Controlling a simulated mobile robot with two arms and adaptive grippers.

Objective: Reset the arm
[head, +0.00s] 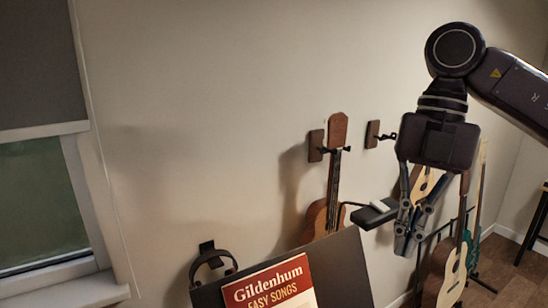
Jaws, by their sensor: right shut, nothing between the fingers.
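My right arm comes in from the right edge, and its gripper (408,240) points down on the right side of the head view. Its fingers come together at the tips with nothing between them. It hangs in front of the wall and the guitars, and it hides part of them. My left gripper is not in the picture.
A music stand (345,268) with a red songbook (270,285) stands at the bottom centre. A guitar (317,218) hangs on a wall hook; more guitars (448,268) stand at the right. Headphones (211,258) hang left of the stand. A window (40,200) is at the left.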

